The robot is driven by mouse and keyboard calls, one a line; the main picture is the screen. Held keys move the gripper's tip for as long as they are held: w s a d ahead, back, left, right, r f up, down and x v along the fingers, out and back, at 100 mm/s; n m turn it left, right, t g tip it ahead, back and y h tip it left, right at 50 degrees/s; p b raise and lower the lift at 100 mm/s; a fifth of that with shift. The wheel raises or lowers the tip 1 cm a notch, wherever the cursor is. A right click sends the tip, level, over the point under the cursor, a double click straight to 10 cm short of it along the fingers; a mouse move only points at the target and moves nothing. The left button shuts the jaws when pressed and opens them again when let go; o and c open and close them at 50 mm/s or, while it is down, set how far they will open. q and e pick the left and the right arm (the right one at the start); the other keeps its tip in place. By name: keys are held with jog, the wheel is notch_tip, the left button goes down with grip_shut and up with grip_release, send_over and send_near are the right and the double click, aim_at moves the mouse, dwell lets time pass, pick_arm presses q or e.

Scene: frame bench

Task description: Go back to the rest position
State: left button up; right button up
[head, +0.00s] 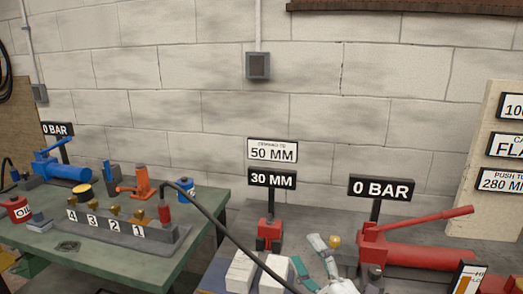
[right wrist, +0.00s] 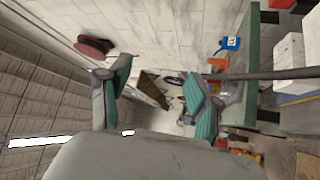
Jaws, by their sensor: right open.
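My right gripper (head: 309,256) shows at the bottom of the head view, right of centre, with teal-padded fingers. It appears in front of the right-hand bench, beside white blocks and left of the red pump. In the right wrist view the right gripper (right wrist: 158,92) has its two fingers spread apart with nothing between them. My left gripper is not in view.
A green bench (head: 110,250) at left holds a blue pump (head: 62,171) and a numbered valve block (head: 125,232). A black hose (head: 205,212) arcs toward white blocks (head: 241,271). A red pump (head: 420,252) stands at right. Room above the benches is mostly clear.

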jog(key=s+d+f+m+g+h, duration=0.3)
jog(key=d+f+m+h, duration=0.2)
jog(key=f+m, duration=0.25)
jog(key=s+d+f+m+g+h, duration=0.3)
jog(key=d+f+m+h, duration=0.25)
jog(key=f, duration=0.35)
jog(key=s+d+f+m+g, duration=0.1)
jog(key=s+f+m+g, duration=0.1)
jog(key=s+f+g, duration=0.6)
jog(key=s+f+m+g, duration=0.2)
jog(key=s+f+m, duration=0.15)
jog(key=s, duration=0.85)
notch_tip(320, 180, down, 25)
jog(key=s+g+p, duration=0.1)
jog(key=s+p, duration=0.2)
jog(key=p, duration=0.1)
jog(key=s+d+f+n+g+p, duration=0.1)
jog(key=s+d+f+p, duration=0.1)
jog(key=s+f, duration=1)
jog(key=s+d, duration=0.1)
jog(key=s, duration=0.2)
jog(key=shift+s+y, duration=0.2)
jog(key=shift+y, duration=0.15)
